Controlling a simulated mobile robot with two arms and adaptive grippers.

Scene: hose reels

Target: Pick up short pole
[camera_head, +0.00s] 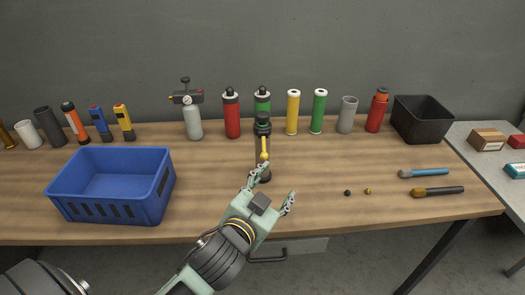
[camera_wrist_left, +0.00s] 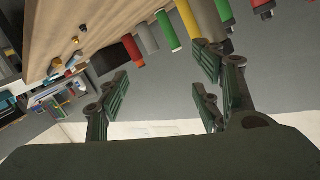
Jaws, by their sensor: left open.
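No object is plainly a short pole, and I cannot tell which one it is. Upright cylinders stand along the back of the wooden table: a yellow tube (camera_head: 292,113), a green tube (camera_head: 318,112) and a shorter grey cylinder (camera_head: 347,116). A dark upright piece with a yellow part (camera_head: 264,148) stands nearer, at the middle. My left gripper (camera_head: 274,183) is open and empty, just in front of that piece, with one fingertip overlapping its base. In the left wrist view, my left gripper (camera_wrist_left: 163,75) shows spread fingers; the green tube (camera_wrist_left: 168,31) and grey cylinder (camera_wrist_left: 147,38) lie beyond.
A blue crate (camera_head: 110,188) stands at the left, a black bin (camera_head: 422,120) at the back right. Red bottles and a grey sprayer (camera_head: 193,115) line the back. The table right of my gripper is mostly clear.

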